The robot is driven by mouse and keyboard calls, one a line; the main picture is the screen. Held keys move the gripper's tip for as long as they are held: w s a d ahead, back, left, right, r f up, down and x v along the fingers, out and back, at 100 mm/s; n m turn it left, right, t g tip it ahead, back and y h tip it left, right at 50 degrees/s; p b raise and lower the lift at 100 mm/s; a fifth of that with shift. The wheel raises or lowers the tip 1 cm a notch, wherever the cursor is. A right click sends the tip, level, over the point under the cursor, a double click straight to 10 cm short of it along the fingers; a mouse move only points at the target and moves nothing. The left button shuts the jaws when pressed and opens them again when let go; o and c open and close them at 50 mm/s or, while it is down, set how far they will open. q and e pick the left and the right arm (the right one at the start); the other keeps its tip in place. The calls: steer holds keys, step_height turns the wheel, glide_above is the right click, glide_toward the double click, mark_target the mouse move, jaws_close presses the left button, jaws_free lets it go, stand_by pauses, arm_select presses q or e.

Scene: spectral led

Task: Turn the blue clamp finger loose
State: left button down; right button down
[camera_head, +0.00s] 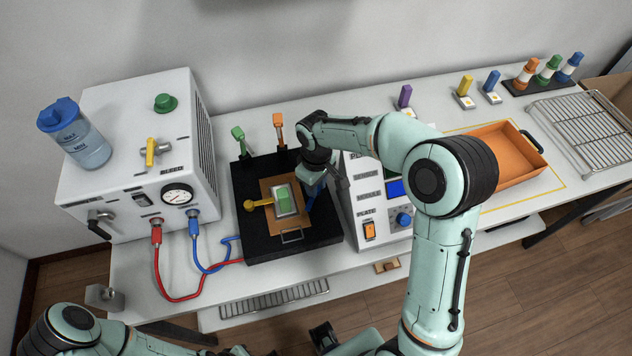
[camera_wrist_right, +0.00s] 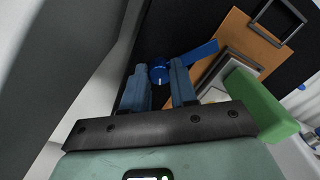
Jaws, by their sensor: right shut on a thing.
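The blue clamp finger (camera_head: 317,190) stands at the right side of the black fixture base (camera_head: 262,243), partly hidden by my right gripper (camera_head: 316,172). In the right wrist view, its round blue hub (camera_wrist_right: 159,72) sits between the fingertips of my right gripper (camera_wrist_right: 158,80), which is shut on it. The blue arm (camera_wrist_right: 200,54) of the clamp points toward the framed plate with a green block (camera_wrist_right: 262,103). That green block also shows in the head view (camera_head: 284,197). The yellow clamp finger (camera_head: 257,204) points at the plate from the left.
Green (camera_head: 238,138) and orange (camera_head: 279,128) clamps stand at the fixture's back. A white instrument box (camera_head: 367,215) stands close on the right. A larger white unit with a gauge (camera_head: 178,195) and red and blue hoses stands left. An orange tray (camera_head: 508,155) lies right.

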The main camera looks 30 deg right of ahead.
arm_select(q)
steer(key=shift+w+r+p, duration=0.4)
steer(key=shift+r+p, duration=0.1)
steer(key=shift+r, duration=0.25)
arm_select(e)
steer(key=n, duration=0.5)
steer(key=c, duration=0.9)
jaws_free()
steer(key=shift+r, duration=0.1)
arm_select(q)
steer(key=shift+w+r+p, duration=0.55)
steer(key=shift+r+p, duration=0.2)
steer(key=shift+r, duration=0.15)
arm_select(e)
step_height(320, 180, up, 13)
steer(key=shift+r, duration=0.15)
